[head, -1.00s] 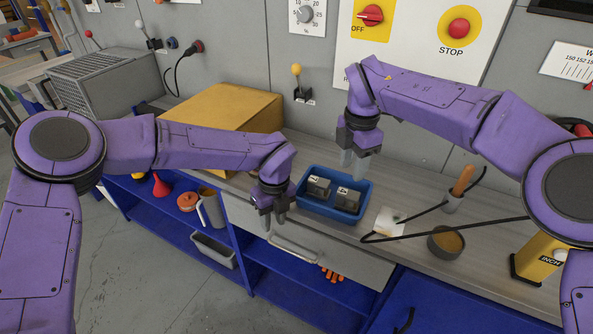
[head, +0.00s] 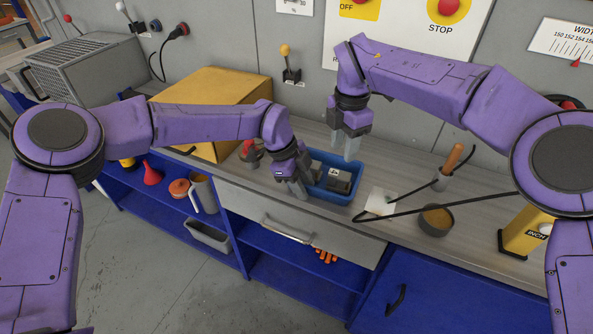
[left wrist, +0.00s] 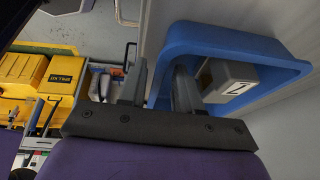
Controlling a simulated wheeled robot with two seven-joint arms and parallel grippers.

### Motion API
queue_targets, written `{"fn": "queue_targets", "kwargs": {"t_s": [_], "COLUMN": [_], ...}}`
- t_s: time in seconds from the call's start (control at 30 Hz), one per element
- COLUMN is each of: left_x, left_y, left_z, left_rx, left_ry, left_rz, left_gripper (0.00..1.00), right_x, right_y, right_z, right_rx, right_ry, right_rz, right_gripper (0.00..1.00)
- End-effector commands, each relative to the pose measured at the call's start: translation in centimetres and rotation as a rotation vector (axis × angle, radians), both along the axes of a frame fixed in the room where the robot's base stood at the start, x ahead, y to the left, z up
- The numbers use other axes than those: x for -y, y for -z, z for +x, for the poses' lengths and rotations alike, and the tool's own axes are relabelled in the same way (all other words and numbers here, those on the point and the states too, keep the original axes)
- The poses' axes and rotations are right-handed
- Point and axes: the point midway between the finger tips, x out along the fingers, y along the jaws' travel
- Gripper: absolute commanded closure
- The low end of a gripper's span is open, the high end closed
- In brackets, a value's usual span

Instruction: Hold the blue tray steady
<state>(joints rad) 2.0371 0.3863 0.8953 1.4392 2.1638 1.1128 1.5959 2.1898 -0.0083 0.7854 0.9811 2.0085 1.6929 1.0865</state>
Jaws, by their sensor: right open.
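The blue tray (head: 349,164) sits on the grey counter with grey blocks (head: 339,181) bearing white labels inside it. My left gripper (head: 293,186) is at the tray's left end and hides part of it. In the left wrist view the left gripper (left wrist: 158,92) is open. One finger is inside the blue tray (left wrist: 222,38) beside a labelled block (left wrist: 228,80) and the other is outside, with the tray wall between them and a gap visible. My right gripper (head: 346,143) is open and empty above the tray's back edge.
A yellow box (head: 212,104) stands behind my left arm. Right of the tray lie a white card (head: 381,201), a round cup (head: 436,220) and an orange-handled tool (head: 451,162). A drawer handle (head: 287,232) is below the counter edge.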

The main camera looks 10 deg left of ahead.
Motion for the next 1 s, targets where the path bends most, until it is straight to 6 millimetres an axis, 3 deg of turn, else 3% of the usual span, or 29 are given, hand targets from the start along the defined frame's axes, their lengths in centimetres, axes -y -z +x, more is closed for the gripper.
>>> {"fn": "queue_targets", "kwargs": {"t_s": [0.27, 0.3, 0.4, 1.0], "left_x": [0.16, 0.16, 0.15, 0.15], "left_y": [0.40, 0.40, 0.38, 0.35], "left_z": [0.01, 0.01, 0.00, 0.01], "left_rx": [0.001, 0.001, 0.001, 0.001], "left_ry": [0.000, 0.000, 0.000, 0.001], "left_rz": [0.000, 0.000, 0.000, 0.000], "left_gripper": [0.67, 0.70, 1.00, 1.00], "right_x": [-0.01, -0.01, -0.01, 0.00], "right_y": [0.00, 0.00, 0.00, 0.00], "right_z": [-0.01, -0.01, -0.01, 0.00], "right_rx": [0.000, 0.000, 0.000, 0.000], "right_ry": [0.000, 0.000, 0.000, 0.000], "right_rz": [0.000, 0.000, 0.000, 0.000], "right_gripper": [0.57, 0.57, 0.57, 0.57]}}
